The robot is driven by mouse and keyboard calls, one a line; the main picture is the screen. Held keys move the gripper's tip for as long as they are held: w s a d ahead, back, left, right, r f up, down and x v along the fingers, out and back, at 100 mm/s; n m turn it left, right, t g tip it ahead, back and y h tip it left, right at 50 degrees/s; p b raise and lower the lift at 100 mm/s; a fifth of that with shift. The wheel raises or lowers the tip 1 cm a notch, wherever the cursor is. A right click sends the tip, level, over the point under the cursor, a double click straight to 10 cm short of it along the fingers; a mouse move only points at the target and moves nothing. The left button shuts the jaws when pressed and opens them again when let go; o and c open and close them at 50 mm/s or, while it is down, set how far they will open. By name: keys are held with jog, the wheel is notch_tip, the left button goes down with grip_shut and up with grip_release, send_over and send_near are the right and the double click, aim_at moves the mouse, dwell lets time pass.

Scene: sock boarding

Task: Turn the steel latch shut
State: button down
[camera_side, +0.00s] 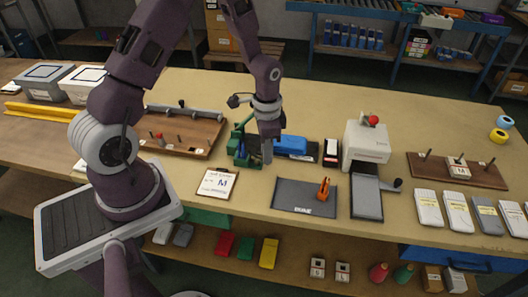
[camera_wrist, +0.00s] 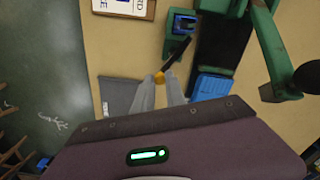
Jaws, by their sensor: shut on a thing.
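My gripper (camera_side: 267,158) points down beside the right of a green fixture (camera_side: 240,141) on the table. In the wrist view its two pale fingers (camera_wrist: 162,82) are shut on the small orange end of a dark bar (camera_wrist: 177,55). The bar looks like the steel latch. It slants from the fingertips toward a blue part (camera_wrist: 182,22) in the green fixture. In the side view the fingers and fixture hide the bar. How far the latch is turned cannot be told.
A clipboard (camera_side: 217,183) marked M lies in front of the fixture. A dark grey mat (camera_side: 290,197) with an orange clamp (camera_side: 323,189) is to the right. A wooden pegboard (camera_side: 190,140) is left.

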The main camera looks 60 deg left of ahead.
jog(key=n, duration=0.1)
jog(key=w+n, duration=0.1)
jog(key=n, duration=0.2)
jog(key=shift+w+a, duration=0.15)
jog(key=shift+a, duration=0.1)
jog(key=shift+w+a+n, duration=0.25)
jog(key=shift+n, duration=0.75)
jog(key=c, duration=1.4)
grip_release()
jog(key=shift+o, duration=0.2)
notch_tip(320, 180, up, 7)
jog(key=shift+r, duration=0.1)
